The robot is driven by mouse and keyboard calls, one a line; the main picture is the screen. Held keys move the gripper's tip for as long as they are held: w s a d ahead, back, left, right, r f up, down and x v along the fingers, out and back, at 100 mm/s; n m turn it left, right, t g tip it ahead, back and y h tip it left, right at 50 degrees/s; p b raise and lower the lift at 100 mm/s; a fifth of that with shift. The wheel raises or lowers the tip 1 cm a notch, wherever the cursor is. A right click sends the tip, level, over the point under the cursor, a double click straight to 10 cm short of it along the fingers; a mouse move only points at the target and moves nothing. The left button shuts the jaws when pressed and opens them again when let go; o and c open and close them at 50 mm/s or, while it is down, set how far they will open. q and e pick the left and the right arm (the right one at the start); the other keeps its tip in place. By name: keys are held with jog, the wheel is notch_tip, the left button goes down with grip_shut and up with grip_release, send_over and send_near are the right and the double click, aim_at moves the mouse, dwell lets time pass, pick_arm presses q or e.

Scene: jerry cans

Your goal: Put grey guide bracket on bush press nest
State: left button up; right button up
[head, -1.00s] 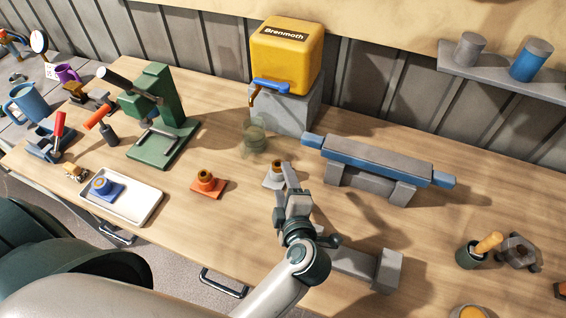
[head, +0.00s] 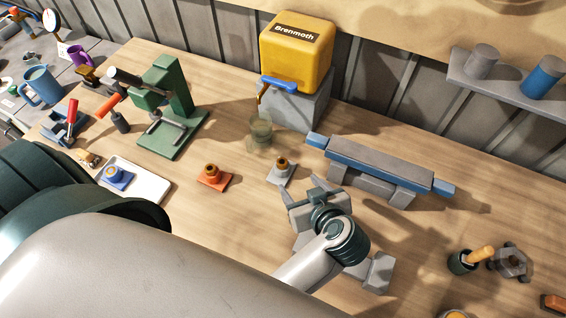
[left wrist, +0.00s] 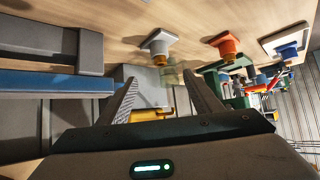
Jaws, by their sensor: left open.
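The grey guide bracket (head: 281,173) is a flat grey plate with a dark and orange bush upright on it. It stands on the middle of the bench, and it also shows in the left wrist view (left wrist: 158,42). My left gripper (head: 301,190) is open and empty, just in front and to the right of the bracket, apart from it. In the left wrist view the bracket lies beyond the spread fingertips (left wrist: 160,90). The green bush press (head: 173,108) stands at the left; its nest low on the base (head: 165,138) is partly hidden. My right gripper is not in view.
An orange bracket (head: 213,177) stands left of the grey one. A blue bracket (head: 115,176) sits in a white tray (head: 152,185). A glass (head: 260,132) stands behind, below the yellow can (head: 296,52). A blue-grey bench block (head: 380,165) stands to the right.

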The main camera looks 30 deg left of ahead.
aim_at(284, 168)
pick_arm(q)
jog(key=x, duration=1.1)
jog(key=shift+w+a+f, duration=0.2)
jog(key=shift+a, duration=0.05)
jog(key=b+x, duration=0.4)
jog(key=shift+w+a+f, duration=0.15)
jog(key=shift+f, duration=0.2)
jog(key=shift+w+a+f+b, duration=0.2)
jog(key=shift+w+a+b, duration=0.15)
jog(key=shift+b, duration=0.3)
jog(key=shift+c, duration=0.3)
jog(key=shift+r, duration=0.1)
grip_shut()
